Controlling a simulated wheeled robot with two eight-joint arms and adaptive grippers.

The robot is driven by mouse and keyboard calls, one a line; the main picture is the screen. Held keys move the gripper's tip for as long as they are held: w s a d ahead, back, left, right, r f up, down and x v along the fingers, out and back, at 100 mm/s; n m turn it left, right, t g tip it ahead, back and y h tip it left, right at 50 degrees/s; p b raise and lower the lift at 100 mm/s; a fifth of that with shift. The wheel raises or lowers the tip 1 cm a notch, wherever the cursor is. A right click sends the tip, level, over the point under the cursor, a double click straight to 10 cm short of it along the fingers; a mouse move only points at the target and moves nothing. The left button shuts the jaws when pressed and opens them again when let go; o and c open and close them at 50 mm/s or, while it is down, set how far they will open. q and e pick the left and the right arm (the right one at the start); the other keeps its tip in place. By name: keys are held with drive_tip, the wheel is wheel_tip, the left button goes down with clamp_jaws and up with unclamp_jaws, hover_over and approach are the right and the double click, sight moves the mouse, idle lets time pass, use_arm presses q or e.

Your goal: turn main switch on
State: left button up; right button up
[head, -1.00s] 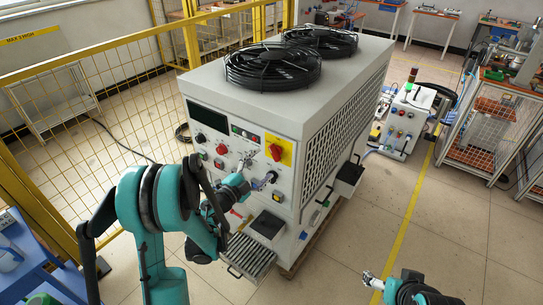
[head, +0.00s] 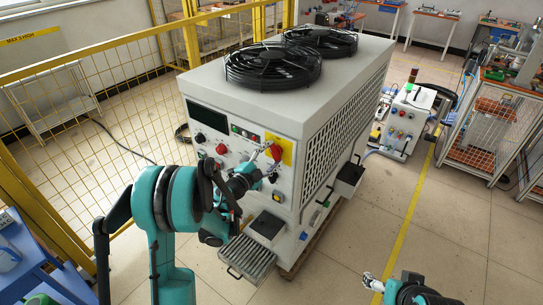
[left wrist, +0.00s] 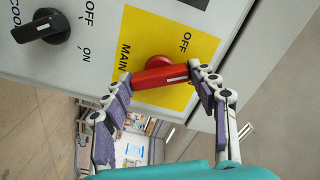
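In the left wrist view the red handle (left wrist: 160,77) lies nearly level across the picture, with "OFF" and "MAIN" printed on the yellow plate (left wrist: 140,30). My left gripper (left wrist: 160,76) is at the handle, its fingers spread with one at each end of it. I cannot tell whether they touch it. In the head view my left gripper (head: 267,160) partly covers the switch. My right gripper (head: 372,282) is low at the right, small, its opening unclear.
A black OFF/ON knob (left wrist: 40,27) sits beside the yellow plate. More knobs and buttons, such as a red one (head: 221,149), cover the panel. A metal tray (head: 247,257) juts out below. A yellow fence (head: 100,95) stands at the left.

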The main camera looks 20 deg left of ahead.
use_arm(q)
drive_tip(key=shift+m, duration=0.4)
drive_tip(key=shift+m+b, duration=1.05)
drive_tip(key=shift+m, duration=1.65)
drive_tip(key=o, duration=1.2)
drive_tip(key=shift+c, duration=0.2)
